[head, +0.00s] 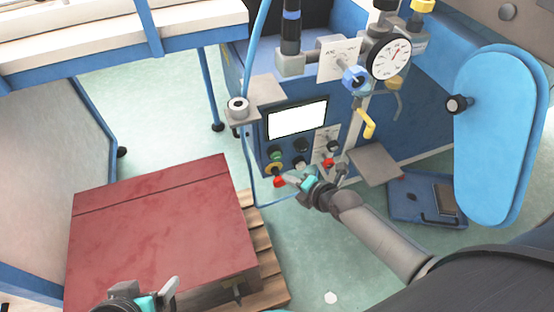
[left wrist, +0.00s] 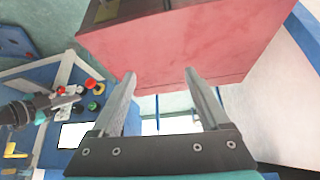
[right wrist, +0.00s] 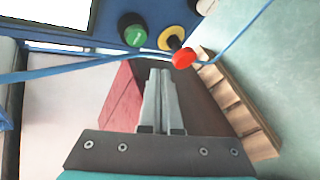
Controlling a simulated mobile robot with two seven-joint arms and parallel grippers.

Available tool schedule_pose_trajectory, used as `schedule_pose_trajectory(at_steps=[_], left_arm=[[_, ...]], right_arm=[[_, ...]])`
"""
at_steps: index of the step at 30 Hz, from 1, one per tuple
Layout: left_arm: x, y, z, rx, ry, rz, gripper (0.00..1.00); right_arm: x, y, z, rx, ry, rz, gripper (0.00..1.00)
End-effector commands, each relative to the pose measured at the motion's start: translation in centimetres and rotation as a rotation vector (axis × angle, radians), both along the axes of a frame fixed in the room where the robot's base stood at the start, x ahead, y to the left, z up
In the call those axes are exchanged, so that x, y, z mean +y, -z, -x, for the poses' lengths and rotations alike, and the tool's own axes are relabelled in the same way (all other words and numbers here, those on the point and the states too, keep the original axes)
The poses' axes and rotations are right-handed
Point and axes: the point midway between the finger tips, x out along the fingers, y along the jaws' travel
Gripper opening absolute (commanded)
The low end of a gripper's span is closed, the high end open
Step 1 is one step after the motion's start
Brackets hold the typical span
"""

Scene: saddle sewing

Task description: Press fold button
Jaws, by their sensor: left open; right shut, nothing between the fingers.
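The blue machine's control panel has a white screen (head: 297,120) with buttons below it. A green button (head: 276,154) sits under the screen, with a dark button (head: 301,145) to its right. Below the green one is a red button with a yellow collar (head: 279,181). The right wrist view shows the green button (right wrist: 133,32) and the red button (right wrist: 183,58) just beyond the fingertips. I cannot tell which button is for folding. My right gripper (head: 288,180) is shut and empty, close to the red button; contact is unclear. My left gripper (head: 162,296) is open and empty near the red box.
A large red box (head: 160,225) rests on a wooden pallet (head: 262,240) at left. A blue hose (right wrist: 60,75) crosses before the panel. A gauge (head: 391,58), valves and a blue cover (head: 500,130) stand at right. A table (head: 190,15) is at back left.

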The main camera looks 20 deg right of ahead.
Motion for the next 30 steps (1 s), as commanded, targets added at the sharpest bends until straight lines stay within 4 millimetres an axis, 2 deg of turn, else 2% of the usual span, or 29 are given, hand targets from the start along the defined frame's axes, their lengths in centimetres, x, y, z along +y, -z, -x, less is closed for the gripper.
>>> schedule_pose_trajectory(at_steps=[5,15,30], left_arm=[[-1.5,0.6,-1.2,-0.098,0.023,0.044,0.79],[-3.8,0.6,-3.0,-0.270,0.050,0.124,0.79],[-4.6,0.3,-3.5,-0.330,0.056,0.154,0.79]], right_arm=[[-0.1,0.0,-1.6,-0.003,0.001,-0.001,0.00],[-0.2,0.0,-3.8,-0.002,-0.002,0.000,0.00],[-0.2,-0.1,-4.5,0.000,-0.001,-0.001,0.00]])
